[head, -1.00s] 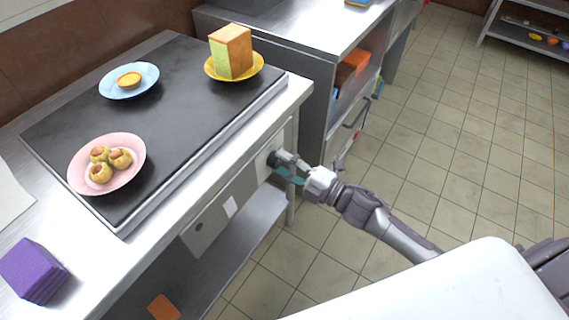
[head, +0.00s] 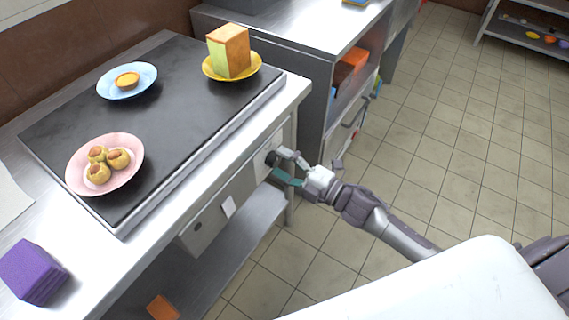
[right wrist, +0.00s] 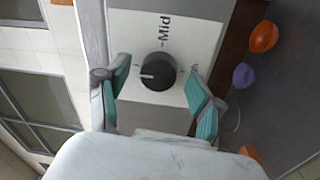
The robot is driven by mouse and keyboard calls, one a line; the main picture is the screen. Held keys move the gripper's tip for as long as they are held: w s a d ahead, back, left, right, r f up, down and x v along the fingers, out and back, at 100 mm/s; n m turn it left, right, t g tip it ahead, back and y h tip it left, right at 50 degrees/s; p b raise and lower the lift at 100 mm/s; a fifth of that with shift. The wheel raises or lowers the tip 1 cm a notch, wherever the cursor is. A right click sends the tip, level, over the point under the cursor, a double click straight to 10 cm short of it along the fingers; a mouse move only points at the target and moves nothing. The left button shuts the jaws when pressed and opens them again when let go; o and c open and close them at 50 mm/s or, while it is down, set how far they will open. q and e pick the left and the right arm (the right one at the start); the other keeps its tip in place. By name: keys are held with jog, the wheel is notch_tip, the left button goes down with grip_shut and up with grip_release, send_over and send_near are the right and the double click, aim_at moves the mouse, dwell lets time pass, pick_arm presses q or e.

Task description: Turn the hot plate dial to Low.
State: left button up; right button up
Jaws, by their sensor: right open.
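The hot plate (head: 75,125) is a black slab on the steel counter. Its dial (right wrist: 158,72) is a round black knob with a white pointer mark, on a white plate (right wrist: 196,32) on the counter's front. In the right wrist view the pointer points left, while the "Mid" label is above the knob. Another label at the right is partly hidden and unreadable. In the head view the dial (head: 271,158) is at my right gripper (head: 279,163). That gripper (right wrist: 160,92) is open, its teal-padded fingers on either side of the knob with gaps. My left gripper is out of view.
A pink plate of buns (head: 132,180), a blue plate with a tart (head: 105,91) and a yellow plate with a block (head: 253,71) stand on the hot plate. A purple block (head: 33,270) lies on the counter. A steel cabinet (head: 300,75) stands beside it; the tiled floor is clear.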

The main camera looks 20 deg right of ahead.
jog(key=v, duration=1.2)
jog(key=shift+f, duration=0.1)
